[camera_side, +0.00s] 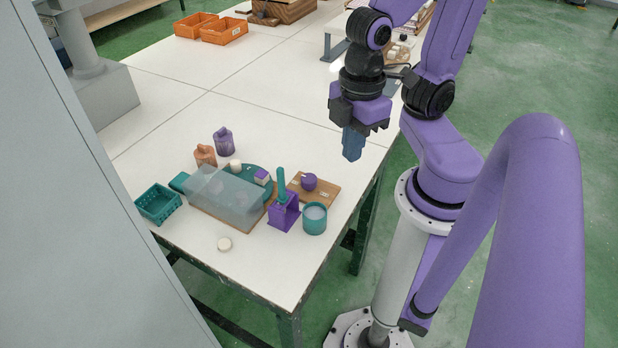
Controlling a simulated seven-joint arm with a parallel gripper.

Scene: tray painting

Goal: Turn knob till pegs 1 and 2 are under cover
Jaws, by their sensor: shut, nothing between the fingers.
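The knob appears to be the round purple piece (309,181) on a small wooden board (326,194) near the table's right edge. A translucent cover (224,196) stands over part of a teal disc (256,172). At the disc's exposed back part stand a cream peg (235,164) and a piece with a purple top (262,175). Peg numbers are too small to read, and shapes under the cover are blurred. My gripper (352,148) points down, shut and empty, above the table's right side, up and right of the knob and apart from it.
A purple holder (283,212) with an upright teal handle (281,184) and a teal cup (314,218) stand close in front of the knob board. The table's middle is clear.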

